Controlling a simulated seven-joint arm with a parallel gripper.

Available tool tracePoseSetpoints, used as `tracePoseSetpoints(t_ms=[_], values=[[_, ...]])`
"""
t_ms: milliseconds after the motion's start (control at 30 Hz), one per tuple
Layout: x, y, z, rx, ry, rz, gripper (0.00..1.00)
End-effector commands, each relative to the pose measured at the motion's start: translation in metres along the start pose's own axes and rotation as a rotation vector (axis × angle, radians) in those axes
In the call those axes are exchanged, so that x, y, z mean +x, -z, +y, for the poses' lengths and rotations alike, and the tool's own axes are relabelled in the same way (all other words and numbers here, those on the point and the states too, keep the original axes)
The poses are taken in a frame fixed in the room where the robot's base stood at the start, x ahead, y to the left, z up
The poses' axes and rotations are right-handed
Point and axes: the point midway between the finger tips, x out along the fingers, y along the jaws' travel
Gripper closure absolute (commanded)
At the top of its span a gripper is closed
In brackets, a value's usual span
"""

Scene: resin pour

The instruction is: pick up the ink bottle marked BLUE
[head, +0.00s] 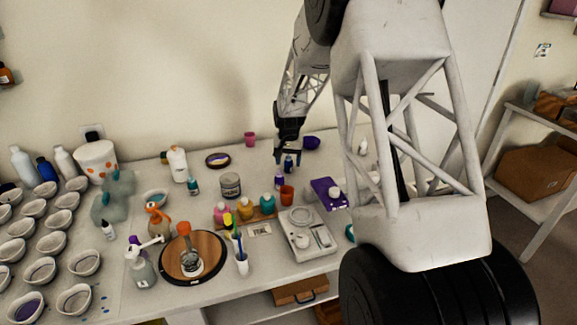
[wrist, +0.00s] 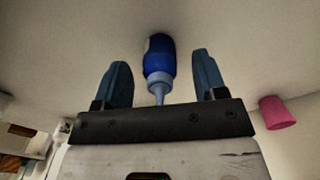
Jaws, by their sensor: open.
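The blue ink bottle (wrist: 158,56) shows in the wrist view with its pale nozzle toward my gripper (wrist: 160,82). It lies between the two blue fingers, with a gap on each side, a little nearer the left finger. My gripper is open and holds nothing. In the head view my gripper (head: 287,155) is over the back of the table, and the dark blue bottle (head: 288,165) is just below it. No label can be read on the bottle in either view.
A purple bottle (head: 279,182) and an orange cup (head: 287,194) stand just in front. A purple bowl (head: 311,143) is to the right. A pink cup (head: 250,139) stands behind at the left and also shows in the wrist view (wrist: 277,113). A scale (head: 307,240) is nearer the front.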

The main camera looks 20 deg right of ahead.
Motion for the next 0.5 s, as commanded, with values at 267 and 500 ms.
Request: tracePoseSetpoints(t_ms=[267, 500], values=[[-0.0001, 0.0000, 0.0000, 0.000, 0.000, 0.000, 0.35], [-0.0001, -0.0001, 0.0000, 0.000, 0.000, 0.000, 0.64]])
